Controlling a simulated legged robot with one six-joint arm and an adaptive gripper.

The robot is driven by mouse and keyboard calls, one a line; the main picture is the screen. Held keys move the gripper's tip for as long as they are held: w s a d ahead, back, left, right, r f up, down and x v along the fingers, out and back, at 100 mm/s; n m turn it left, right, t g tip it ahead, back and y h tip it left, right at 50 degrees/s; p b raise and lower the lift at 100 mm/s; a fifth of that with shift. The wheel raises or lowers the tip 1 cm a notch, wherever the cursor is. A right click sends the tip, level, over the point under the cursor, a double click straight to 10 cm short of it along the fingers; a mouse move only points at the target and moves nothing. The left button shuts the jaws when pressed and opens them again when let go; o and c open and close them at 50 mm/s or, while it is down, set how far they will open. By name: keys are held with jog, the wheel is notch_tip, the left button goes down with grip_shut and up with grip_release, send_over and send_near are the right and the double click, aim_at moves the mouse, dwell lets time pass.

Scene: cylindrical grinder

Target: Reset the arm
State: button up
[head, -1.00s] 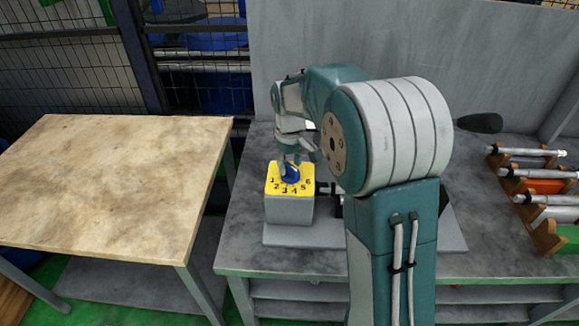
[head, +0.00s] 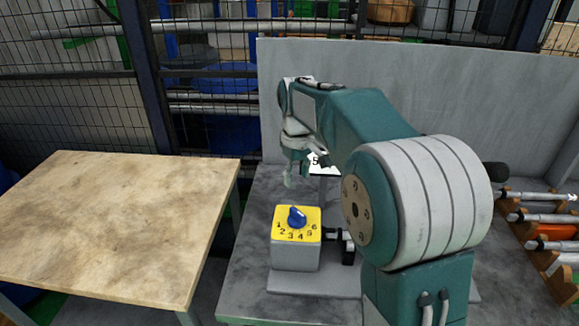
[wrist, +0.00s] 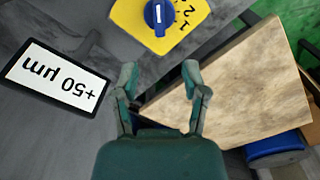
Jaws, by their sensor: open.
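My arm reaches over the grey bench in the head view. My gripper (head: 291,172) hangs above and behind the yellow-topped dial box (head: 295,254), apart from it. The blue knob (head: 297,216) sits on the yellow face, which carries numbers 1 to 6. In the wrist view my two fingers (wrist: 160,76) are spread with nothing between them. The blue knob also shows in the wrist view (wrist: 158,14), beyond the fingertips at the top. The display reading +50 µm (wrist: 57,78) is left of the fingers; in the head view my arm mostly hides it.
A wooden-topped table (head: 110,220) stands left of the grey bench (head: 240,285), with a gap between them. A rack with several metal rods (head: 540,217) is at the right. A grey panel (head: 460,100) and a mesh fence (head: 70,100) stand behind.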

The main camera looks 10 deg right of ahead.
jog(key=s+r+m+t, duration=0.1)
jog(key=s+r+t, duration=0.15)
jog(key=s, duration=0.45)
jog(key=s+r+m+t, duration=0.1)
jog(key=s+r+m, duration=0.15)
jog(key=s, duration=0.55)
jog(key=s+f+m+t, duration=0.2)
jog(key=s+f, duration=0.2)
jog(key=s, duration=0.8)
jog(key=shift+s, duration=0.25)
jog(key=shift+d, duration=0.1)
